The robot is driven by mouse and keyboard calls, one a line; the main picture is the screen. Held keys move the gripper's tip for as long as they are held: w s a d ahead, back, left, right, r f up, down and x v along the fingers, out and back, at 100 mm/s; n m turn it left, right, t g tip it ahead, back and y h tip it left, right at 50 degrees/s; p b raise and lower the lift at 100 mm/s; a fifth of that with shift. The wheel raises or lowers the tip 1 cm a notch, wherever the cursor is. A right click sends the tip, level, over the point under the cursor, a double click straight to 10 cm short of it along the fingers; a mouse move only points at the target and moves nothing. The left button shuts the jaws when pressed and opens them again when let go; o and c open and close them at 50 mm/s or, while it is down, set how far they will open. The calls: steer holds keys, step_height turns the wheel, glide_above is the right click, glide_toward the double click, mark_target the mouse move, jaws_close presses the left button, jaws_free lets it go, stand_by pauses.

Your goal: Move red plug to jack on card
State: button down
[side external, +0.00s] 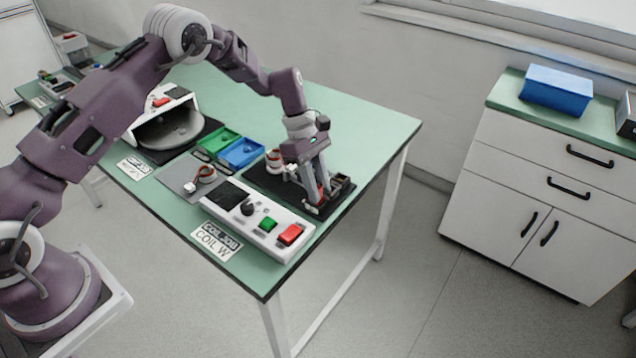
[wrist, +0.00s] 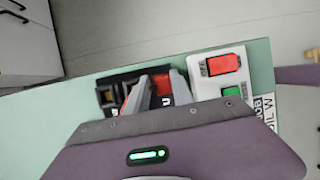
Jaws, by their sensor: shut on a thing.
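My gripper (side external: 319,204) points down at the front right end of the dark mat (side external: 262,182), near the table's right edge. It is shut on the red plug, which shows as a small red patch between the fingers in the wrist view (wrist: 162,86). The fingers hide much of the plug. A black block with socket-like openings (side external: 342,183) stands just right of the fingers; in the wrist view it lies left of them (wrist: 106,96). I cannot tell whether the plug touches it, nor which part is the jack on the card.
A white control box (side external: 258,216) with a red switch (side external: 290,234) and green button stands close in front of my gripper. A wound coil (side external: 274,160) is behind left. Green (side external: 219,140) and blue (side external: 241,153) trays lie left. The table's back right is clear.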

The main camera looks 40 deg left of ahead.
steer(key=shift+f, duration=0.15)
steer(key=c, duration=1)
jaws_free()
steer(key=v, duration=0.7)
steer(key=shift+a, duration=0.1)
